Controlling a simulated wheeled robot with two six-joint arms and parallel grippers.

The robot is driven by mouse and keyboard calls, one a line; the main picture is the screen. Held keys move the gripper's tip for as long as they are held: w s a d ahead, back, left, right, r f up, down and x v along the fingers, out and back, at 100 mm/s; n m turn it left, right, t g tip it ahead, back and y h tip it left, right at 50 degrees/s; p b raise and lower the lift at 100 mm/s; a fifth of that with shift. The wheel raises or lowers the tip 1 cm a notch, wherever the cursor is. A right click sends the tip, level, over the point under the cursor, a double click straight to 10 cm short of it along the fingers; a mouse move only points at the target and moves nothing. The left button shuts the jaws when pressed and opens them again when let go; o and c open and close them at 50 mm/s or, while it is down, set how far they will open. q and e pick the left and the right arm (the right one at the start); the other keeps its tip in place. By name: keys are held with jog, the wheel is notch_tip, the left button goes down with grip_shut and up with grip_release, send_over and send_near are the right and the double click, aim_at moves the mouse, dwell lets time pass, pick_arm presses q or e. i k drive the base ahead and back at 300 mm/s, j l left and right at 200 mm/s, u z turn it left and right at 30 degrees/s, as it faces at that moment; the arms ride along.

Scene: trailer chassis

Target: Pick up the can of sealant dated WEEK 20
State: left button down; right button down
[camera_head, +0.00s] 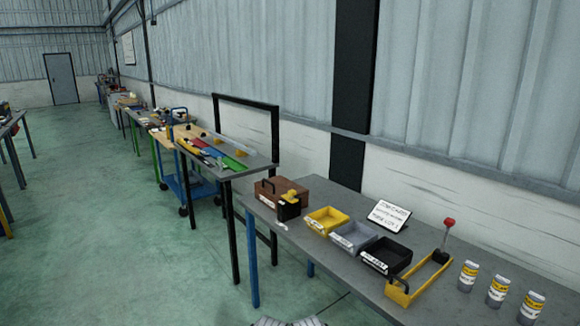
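Three similar small cans with white and yellow labels stand upright in a row at the right end of the grey table (350,205): a left can (468,276), a middle can (497,291) and a right can (531,307). They stand apart from each other. Their print is too small to read, so I cannot tell which one is dated WEEK 20. Neither of my grippers shows clearly. Only a sliver of a grey part of mine shows at the bottom edge.
A yellow frame tool (420,280) with a red-knobbed lever lies left of the cans. Yellow (326,220), grey (354,236) and black (387,255) bins, a sign (390,214) and a brown toolbox (283,194) share the table. Green floor (130,260) is open at left.

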aim_at(501, 284)
jog(key=z, duration=1.5)
jog(key=l+z, duration=0.3)
jog(key=i+j, duration=0.05)
jog(key=j, duration=0.05)
